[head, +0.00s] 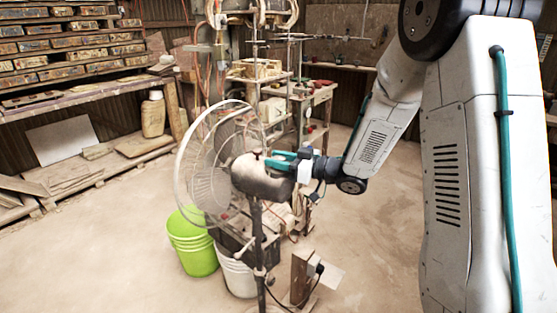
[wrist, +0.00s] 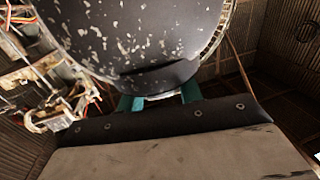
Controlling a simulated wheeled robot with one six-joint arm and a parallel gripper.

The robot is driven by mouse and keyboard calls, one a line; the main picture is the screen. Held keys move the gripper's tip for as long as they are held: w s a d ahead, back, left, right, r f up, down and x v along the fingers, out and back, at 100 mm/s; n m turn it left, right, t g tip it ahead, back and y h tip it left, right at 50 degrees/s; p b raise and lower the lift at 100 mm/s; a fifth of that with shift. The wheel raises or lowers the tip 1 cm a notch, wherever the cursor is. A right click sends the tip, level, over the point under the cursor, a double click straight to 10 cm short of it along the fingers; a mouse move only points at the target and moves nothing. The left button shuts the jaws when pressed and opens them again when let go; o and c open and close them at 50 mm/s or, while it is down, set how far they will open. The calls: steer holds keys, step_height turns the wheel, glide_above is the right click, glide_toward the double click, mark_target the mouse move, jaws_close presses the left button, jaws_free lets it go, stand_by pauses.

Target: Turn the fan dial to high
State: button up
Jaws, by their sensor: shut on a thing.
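The standing fan, with a round wire guard (head: 208,170) and a dusty motor housing (head: 262,180), stands in the middle of the head view. My gripper (head: 280,160) reaches in from the right against the back of the housing, its teal fingers level. In the wrist view the dark, paint-flecked housing (wrist: 140,35) fills the top. The teal fingertips of my gripper (wrist: 160,96) are apart at its lower edge, shut on the fan dial there.
A green bucket (head: 194,255) and a white bucket (head: 235,272) stand by the fan's pole. A cluttered workbench (head: 318,98) and press equipment stand behind it. Shelves of tiles (head: 75,52) line the left wall. The floor in front is mostly clear.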

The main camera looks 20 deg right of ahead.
steer(key=shift+a+m+t+h, duration=0.1)
steer(key=shift+m+t+h, duration=0.2)
steer(key=shift+t, duration=0.1)
steer(key=m+t+h, duration=0.2)
steer(key=h, duration=0.1)
steer(key=m+t+h, duration=0.1)
steer(key=m+h, duration=0.1)
steer(key=shift+s+a+t+h, duration=0.1)
steer(key=shift+a+t+h, duration=0.1)
steer(key=shift+t+h, duration=0.2)
steer(key=m+h, duration=0.3)
steer(key=h, duration=0.2)
steer(key=m+t+h, duration=0.1)
steer(key=m+h, duration=0.2)
steer(key=h, duration=0.1)
steer(key=shift+m+h, duration=0.4)
steer(key=m+g+h, duration=0.2)
steer(key=m+h, duration=0.1)
steer(key=h, duration=0.1)
steer(key=m+g+h, duration=0.2)
steer(key=m+h, duration=0.1)
steer(key=h, duration=0.2)
steer(key=m+g+h, duration=0.2)
steer(key=m+g, duration=0.1)
steer(key=m+g+h, duration=0.3)
steer(key=g, duration=0.1)
steer(key=shift+d, duration=0.15)
steer(key=shift+m+g, duration=0.3)
steer(key=shift+g, duration=0.2)
steer(key=o, duration=1)
